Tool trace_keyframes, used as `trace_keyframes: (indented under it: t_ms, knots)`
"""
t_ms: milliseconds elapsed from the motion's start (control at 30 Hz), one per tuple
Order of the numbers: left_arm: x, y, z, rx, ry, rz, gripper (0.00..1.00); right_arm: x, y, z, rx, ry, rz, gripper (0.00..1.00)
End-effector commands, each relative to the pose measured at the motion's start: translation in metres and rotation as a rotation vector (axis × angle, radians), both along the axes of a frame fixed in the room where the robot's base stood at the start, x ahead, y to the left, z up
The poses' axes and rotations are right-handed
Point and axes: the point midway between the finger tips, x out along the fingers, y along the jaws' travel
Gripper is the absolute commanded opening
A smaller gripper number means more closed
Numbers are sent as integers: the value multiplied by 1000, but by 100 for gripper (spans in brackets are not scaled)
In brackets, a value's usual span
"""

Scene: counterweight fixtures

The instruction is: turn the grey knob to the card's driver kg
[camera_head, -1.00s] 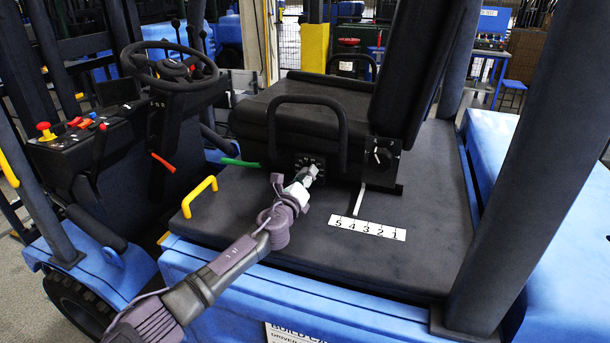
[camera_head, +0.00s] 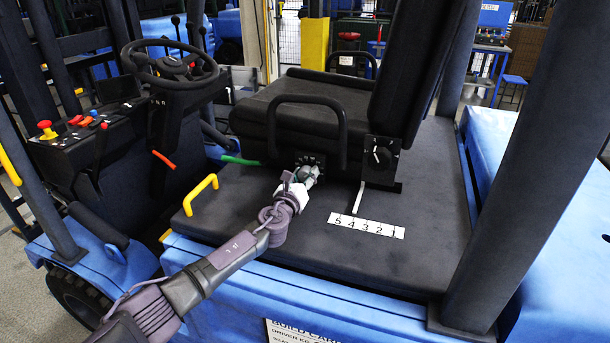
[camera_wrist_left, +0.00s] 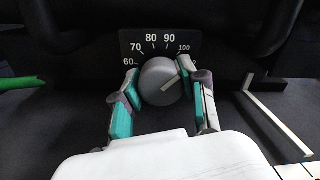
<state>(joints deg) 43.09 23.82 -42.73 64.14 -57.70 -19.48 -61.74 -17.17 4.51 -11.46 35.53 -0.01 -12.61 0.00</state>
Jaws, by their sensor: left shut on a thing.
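The grey knob (camera_wrist_left: 158,84) is round, on a black dial plate (camera_wrist_left: 133,46) marked 60, 70, 80, 90 and 100, at the seat base. Its pale pointer line slants up to the right, toward the 100 side. My left gripper (camera_wrist_left: 163,92) is shut on the knob, with a teal-padded finger on each side; the right finger hides the plate's lower right. In the head view my left gripper (camera_head: 306,174) reaches the seat's side. The build card (camera_head: 292,333) is cut off at the bottom edge; its driver kg value is not visible. My right gripper is out of view.
A second black dial (camera_head: 380,156) and a pale lever (camera_head: 359,198) are to the right, above a 5-4-3-2-1 number strip (camera_head: 366,226). A yellow handle (camera_head: 200,194) and a green lever (camera_head: 240,161) are to the left. The seat (camera_head: 300,110) overhangs the knob.

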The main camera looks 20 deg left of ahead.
Motion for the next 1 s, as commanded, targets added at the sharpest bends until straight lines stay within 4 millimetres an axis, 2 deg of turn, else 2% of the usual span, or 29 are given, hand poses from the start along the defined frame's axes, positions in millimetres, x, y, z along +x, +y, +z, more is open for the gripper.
trace_keyframes:
  t_ms: [200, 233, 367, 767, 867, 1000]
  knots:
    - [0, 0, -2, -1, 3, 0, 8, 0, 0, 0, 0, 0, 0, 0]
    - [0, 0, -2, -1, 3, -1, 47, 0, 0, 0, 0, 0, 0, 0]
    - [0, 0, -2, -1, 3, -1, 68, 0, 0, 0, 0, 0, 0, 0]
    - [-5, 1, -1, -2, 0, 0, 68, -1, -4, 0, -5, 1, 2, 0]
    - [-14, 2, -1, -1, 0, -1, 68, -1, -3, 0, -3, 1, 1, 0]
    - [-38, 3, -4, -1, 2, -2, 68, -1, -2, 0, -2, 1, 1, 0]
